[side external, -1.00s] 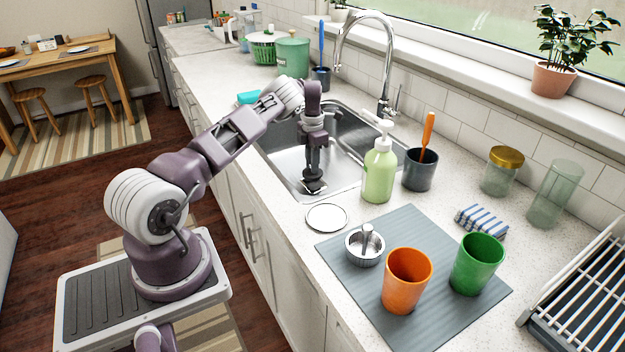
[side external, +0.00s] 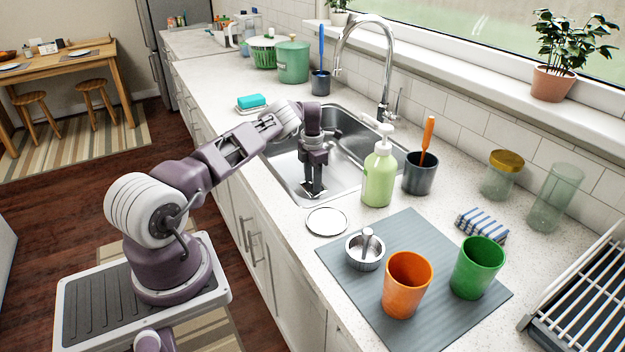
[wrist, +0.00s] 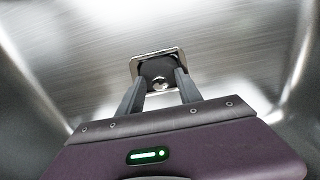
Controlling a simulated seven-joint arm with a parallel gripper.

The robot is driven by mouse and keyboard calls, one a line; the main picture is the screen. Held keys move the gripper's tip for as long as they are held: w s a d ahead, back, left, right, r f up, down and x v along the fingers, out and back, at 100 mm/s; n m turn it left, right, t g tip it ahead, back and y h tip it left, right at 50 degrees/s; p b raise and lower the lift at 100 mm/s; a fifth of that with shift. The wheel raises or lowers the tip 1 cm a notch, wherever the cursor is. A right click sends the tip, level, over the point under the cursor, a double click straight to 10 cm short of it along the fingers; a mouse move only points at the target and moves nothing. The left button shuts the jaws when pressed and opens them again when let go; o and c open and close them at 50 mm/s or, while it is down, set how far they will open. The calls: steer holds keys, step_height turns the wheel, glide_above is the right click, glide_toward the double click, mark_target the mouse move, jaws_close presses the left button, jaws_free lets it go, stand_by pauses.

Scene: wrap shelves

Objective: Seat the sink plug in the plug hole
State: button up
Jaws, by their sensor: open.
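The sink plug (wrist: 157,69) shows in the wrist view as a dark round piece with a small shiny knob. It lies within the square metal surround of the plug hole (wrist: 139,56). I cannot tell whether it sits fully flush or level. My gripper (side external: 313,192) points straight down inside the steel sink, low over the basin floor. In the wrist view its two fingers (wrist: 160,84) stand apart near the plug, open. The fingers and the gripper body hide part of the plug hole in both views.
The sink (side external: 345,155) has walls around my gripper. The tap (side external: 385,75) arches behind it. A soap bottle (side external: 379,175) and a dark pot (side external: 419,173) stand by the right rim. A metal strainer cup (side external: 365,257) and two cups stand on the grey mat (side external: 440,235).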

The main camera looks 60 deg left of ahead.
steer(key=d+r+m+t, duration=0.1)
steer(key=d+r+m, duration=0.2)
steer(key=r, duration=1.1)
steer(key=d+r+m+t, duration=0.15)
steer(key=d+r, duration=0.25)
steer(key=r, duration=0.9)
steer(key=s+d+r+m+h, duration=0.1)
steer(key=s+d+r+m, duration=0.3)
steer(key=d+r+m, duration=0.65)
steer(key=s+d+r+m+t, duration=0.1)
steer(key=s+d+r+m, duration=0.25)
steer(key=s+d, duration=0.35)
steer(key=s+d+r+m+t, duration=0.1)
steer(key=s+d+r+m, duration=0.1)
steer(key=s+d+m, duration=0.45)
steer(key=s+d+f+m, duration=0.2)
steer(key=s+d+m, duration=0.2)
steer(key=s+m, duration=0.1)
steer(key=s+d+f+m+t+y, duration=0.1)
steer(key=s+d+f+m, duration=0.2)
steer(key=s+m, duration=0.3)
steer(key=shift+s+d+f, duration=0.25)
steer(key=shift+s+d, duration=0.55)
steer(key=shift+s, duration=0.4)
